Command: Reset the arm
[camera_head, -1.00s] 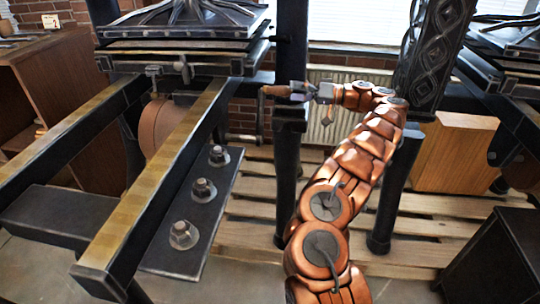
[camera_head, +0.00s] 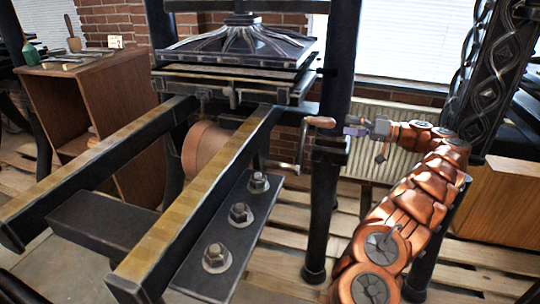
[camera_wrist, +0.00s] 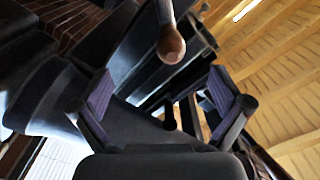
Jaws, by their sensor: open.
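My gripper (camera_head: 356,131) is open and empty in the head view, at the end of my orange arm. Its fingertips are just right of the wooden handle (camera_head: 320,122) of the crank (camera_head: 302,150) on the hand press (camera_head: 240,50). A small gap shows between fingertips and handle. In the wrist view the two purple-lined fingers of my gripper (camera_wrist: 166,103) stand wide apart. The rounded end of the handle (camera_wrist: 171,46) is ahead of them, in the upper middle, with nothing between the pads.
A dark post (camera_head: 327,200) stands just below and beside the gripper. The press's two long rails (camera_head: 200,195) reach toward the lower left. A patterned column (camera_head: 495,85) and a wooden box (camera_head: 500,205) are on the right. A radiator (camera_head: 385,160) is behind the arm.

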